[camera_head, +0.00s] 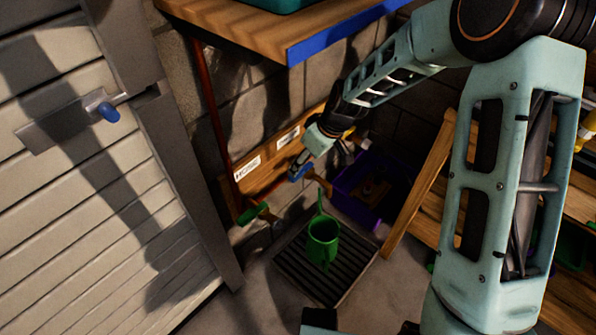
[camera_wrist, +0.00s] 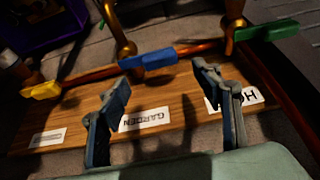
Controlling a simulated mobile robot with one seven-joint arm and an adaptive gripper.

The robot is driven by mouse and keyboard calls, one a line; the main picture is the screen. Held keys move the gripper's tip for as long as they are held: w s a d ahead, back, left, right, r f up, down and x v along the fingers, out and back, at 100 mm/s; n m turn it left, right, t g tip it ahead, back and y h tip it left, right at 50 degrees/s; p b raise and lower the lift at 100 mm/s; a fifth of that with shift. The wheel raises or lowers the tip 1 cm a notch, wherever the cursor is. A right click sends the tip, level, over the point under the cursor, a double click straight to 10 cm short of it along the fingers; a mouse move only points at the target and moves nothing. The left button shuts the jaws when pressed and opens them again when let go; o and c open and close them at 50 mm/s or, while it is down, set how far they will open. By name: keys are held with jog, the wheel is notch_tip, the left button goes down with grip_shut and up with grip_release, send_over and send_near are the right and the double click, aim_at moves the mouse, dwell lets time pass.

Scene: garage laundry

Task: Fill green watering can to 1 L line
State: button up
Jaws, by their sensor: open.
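The green watering can (camera_head: 322,243) stands upright on a dark slatted drain grate (camera_head: 290,268); its 1 L line and any water inside cannot be made out. Above it, a wall pipe carries brass taps. The blue tap handle (camera_wrist: 147,61) lies ahead of my open fingers, roughly between their tips, with a gap in the wrist view. The green handle (camera_wrist: 266,31) is to its right and the yellow handle (camera_wrist: 42,90) to its left. My gripper (camera_wrist: 160,78) is open and empty; in the head view it is by the taps (camera_head: 306,160). No stream is visible.
A wooden board (camera_wrist: 90,115) behind the taps bears labels, one reading GARDEN (camera_wrist: 145,119). A purple crate (camera_head: 362,190) sits right of the grate. A wooden shelf frame (camera_head: 418,190) stands right, a slatted door (camera_head: 90,200) left, and a blue-edged wooden worktop (camera_head: 345,32) overhangs above.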

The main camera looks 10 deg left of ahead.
aim_at(300, 176)
jog(key=b+x, duration=0.1)
jog(key=x, duration=0.5)
jog(key=shift+w+a+f, duration=0.1)
jog(key=shift+a+f, duration=0.05)
jog(key=shift+f, duration=0.1)
grip_shut()
jog(key=shift+s+d+n+g, duration=0.25)
jog(key=shift+d+n+g, duration=0.35)
jog(key=shift+n, duration=0.8)
jog(key=shift+d+y, duration=0.1)
jog(key=shift+y, duration=0.2)
grip_release()
jog(key=v, duration=1.2)
